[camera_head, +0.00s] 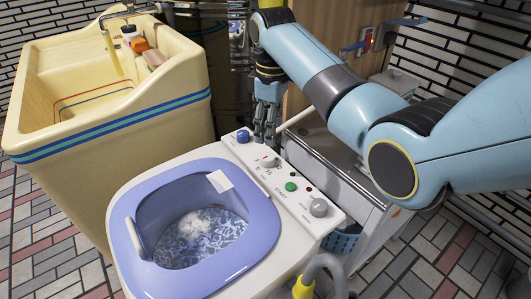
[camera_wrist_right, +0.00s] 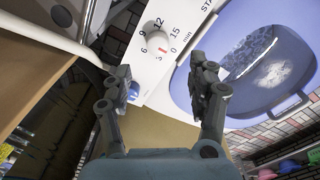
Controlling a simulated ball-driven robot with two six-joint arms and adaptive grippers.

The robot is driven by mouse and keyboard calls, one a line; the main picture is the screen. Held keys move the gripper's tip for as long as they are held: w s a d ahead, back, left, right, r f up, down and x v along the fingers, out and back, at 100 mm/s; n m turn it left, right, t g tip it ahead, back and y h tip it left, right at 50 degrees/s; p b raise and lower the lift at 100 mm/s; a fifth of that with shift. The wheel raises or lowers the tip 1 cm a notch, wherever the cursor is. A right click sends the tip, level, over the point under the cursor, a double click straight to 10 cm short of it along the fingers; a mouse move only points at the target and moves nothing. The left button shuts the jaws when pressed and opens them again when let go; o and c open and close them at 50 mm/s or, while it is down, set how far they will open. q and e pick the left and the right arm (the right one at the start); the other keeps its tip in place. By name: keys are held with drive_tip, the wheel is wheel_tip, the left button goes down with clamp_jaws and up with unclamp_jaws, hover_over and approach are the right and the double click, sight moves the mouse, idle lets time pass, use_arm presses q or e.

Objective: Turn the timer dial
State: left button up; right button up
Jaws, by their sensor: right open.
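The timer dial (camera_head: 267,161) is a white knob on the washing machine's control panel, between the blue knob (camera_head: 243,136) and the green button (camera_head: 291,186). In the right wrist view the dial (camera_wrist_right: 157,38) shows with numbers and "min" printed around it and a red mark on its lower part. My right gripper (camera_head: 265,138) points down just above and behind the dial. In the wrist view its two fingers (camera_wrist_right: 163,78) are spread apart, with nothing between them; the dial lies beyond the tips. The left gripper is not in view.
The washer's open purple-rimmed tub (camera_head: 262,240) holds water and laundry. A grey knob (camera_head: 319,207) is at the panel's right end. A yellow sink (camera_head: 190,95) stands at left, and a metal-topped cabinet (camera_head: 335,160) behind the panel. A grey hose (camera_head: 325,265) is in front.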

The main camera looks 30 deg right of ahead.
sight(268, 156)
drive_tip(key=f+b, duration=0.1)
drive_tip(key=f, duration=0.2)
drive_tip(key=f+b, duration=0.1)
drive_tip(key=f, duration=0.2)
drive_tip(key=w+f+b, duration=0.1)
drive_tip(key=f, duration=0.2)
drive_tip(key=shift+a+f, duration=0.1)
drive_tip(key=shift+f, duration=0.2)
drive_tip(key=shift+c, duration=0.4)
drive_tip(key=c, duration=1.1)
drive_tip(key=shift+o, duration=0.2)
